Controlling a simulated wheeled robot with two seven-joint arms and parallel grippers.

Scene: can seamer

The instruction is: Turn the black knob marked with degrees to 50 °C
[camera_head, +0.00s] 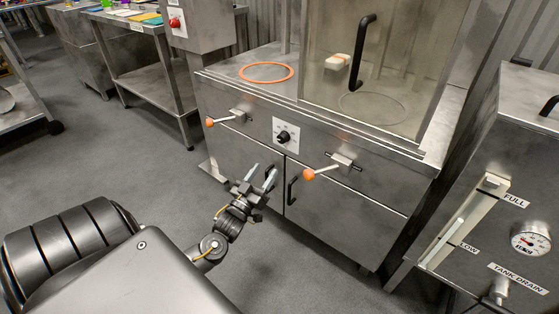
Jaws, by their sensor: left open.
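The black knob (283,136) sits on a white square dial plate (286,134) on the front panel of the steel machine. The plate's markings are too small to read. My left gripper (262,175) is open and empty, its two light fingers pointing up toward the machine front. It is below and to the left of the knob and apart from it in the picture. My right gripper is not in view.
Levers with orange ends (211,122) (310,175) stick out on both sides of the dial. Black door handles (292,190) are below it. A steel tank with a round gauge (530,241) stands at the right. Grey floor is clear at the left.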

